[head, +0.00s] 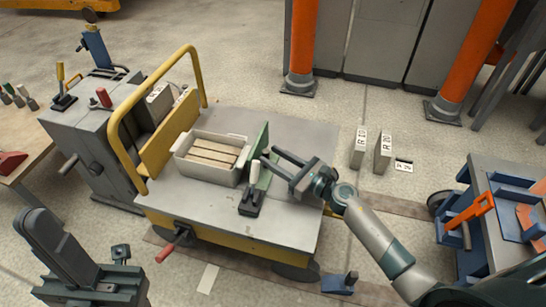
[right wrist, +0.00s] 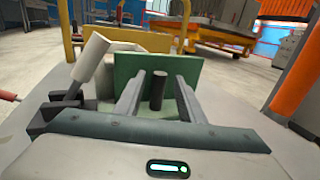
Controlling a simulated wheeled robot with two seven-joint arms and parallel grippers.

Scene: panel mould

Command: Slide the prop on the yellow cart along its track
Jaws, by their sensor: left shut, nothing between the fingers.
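The yellow cart (head: 285,215) has a grey top and a yellow rail. A green upright plate (head: 262,142), apparently the prop, stands on the top beside a tray; it also shows in the right wrist view (right wrist: 185,68). A dark peg (right wrist: 158,92) stands before the plate. My right gripper (head: 269,157) is open, its fingers on either side of the peg with gaps visible. A white-handled clamp (head: 250,205) on a black base is close by, left of the fingers in the wrist view (right wrist: 90,60). My left gripper (head: 121,253) is shut and empty at lower left. I cannot make out the track.
A light tray (head: 182,153) with wooden strips sits on the cart. A grey cabinet (head: 95,130) adjoins the cart's left side. Orange posts (head: 302,45) stand behind; a blue cart (head: 490,200) stands at right.

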